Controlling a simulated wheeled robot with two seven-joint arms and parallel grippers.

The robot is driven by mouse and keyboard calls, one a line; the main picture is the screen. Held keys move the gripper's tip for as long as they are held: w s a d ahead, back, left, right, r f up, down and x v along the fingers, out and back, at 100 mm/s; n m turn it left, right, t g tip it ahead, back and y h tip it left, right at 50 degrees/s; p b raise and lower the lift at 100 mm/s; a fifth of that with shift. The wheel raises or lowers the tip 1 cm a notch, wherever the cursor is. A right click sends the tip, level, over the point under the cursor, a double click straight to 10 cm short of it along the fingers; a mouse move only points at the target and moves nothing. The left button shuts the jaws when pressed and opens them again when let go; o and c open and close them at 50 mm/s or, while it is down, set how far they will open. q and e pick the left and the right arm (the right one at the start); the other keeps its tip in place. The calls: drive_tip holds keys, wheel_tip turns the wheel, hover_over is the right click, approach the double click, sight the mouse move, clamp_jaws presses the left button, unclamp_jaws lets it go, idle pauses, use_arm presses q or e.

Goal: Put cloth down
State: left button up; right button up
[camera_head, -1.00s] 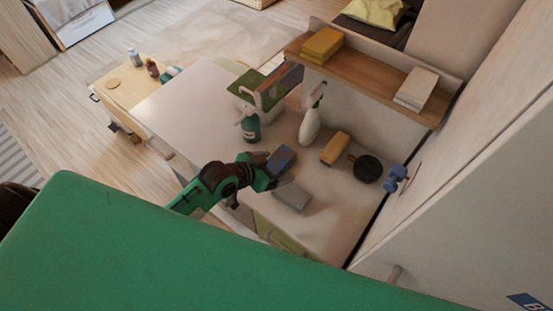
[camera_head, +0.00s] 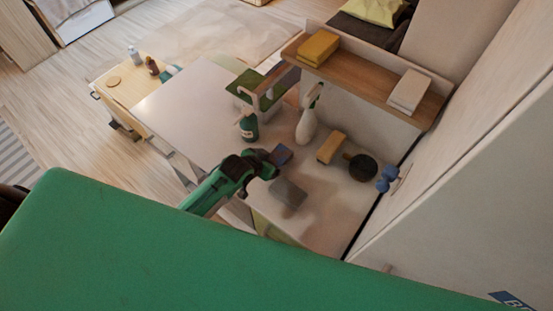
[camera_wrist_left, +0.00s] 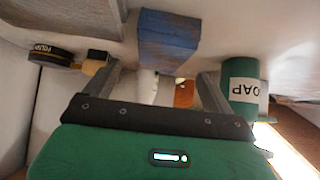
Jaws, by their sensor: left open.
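A small blue folded piece (camera_head: 282,154), which looks like the cloth, is on the white counter (camera_head: 190,105) just past my left gripper (camera_head: 270,163) in the head view. In the left wrist view the blue cloth (camera_wrist_left: 168,40) shows beyond and between the fingertips. The fingers of my left gripper (camera_wrist_left: 160,82) stand wide apart, with no visible grip on it. A grey flat block (camera_head: 288,196) lies on the counter nearer to me. My right gripper is not in view.
A green soap bottle (camera_head: 248,127), a white spray bottle (camera_head: 307,122), a yellow block (camera_head: 331,147), a dark round tin (camera_head: 362,168) and a blue dumbbell-shaped thing (camera_head: 388,178) stand around. A wooden shelf (camera_head: 365,80) rises behind. The counter's left part is clear.

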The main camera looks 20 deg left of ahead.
sight(276, 158)
use_arm(q)
drive_tip(key=shift+p+x, duration=0.7)
drive_tip(key=shift+x, duration=0.15)
drive_tip(key=shift+p+x, duration=0.45)
drive_tip(key=shift+x, duration=0.55)
drive_tip(key=shift+w+d+f, duration=0.15)
drive_tip(key=shift+w+f, duration=0.35)
drive_tip(key=shift+f, duration=0.3)
drive_tip(key=c, duration=1.2)
drive_tip(key=shift+o, duration=0.2)
drive_tip(key=shift+r, duration=0.2)
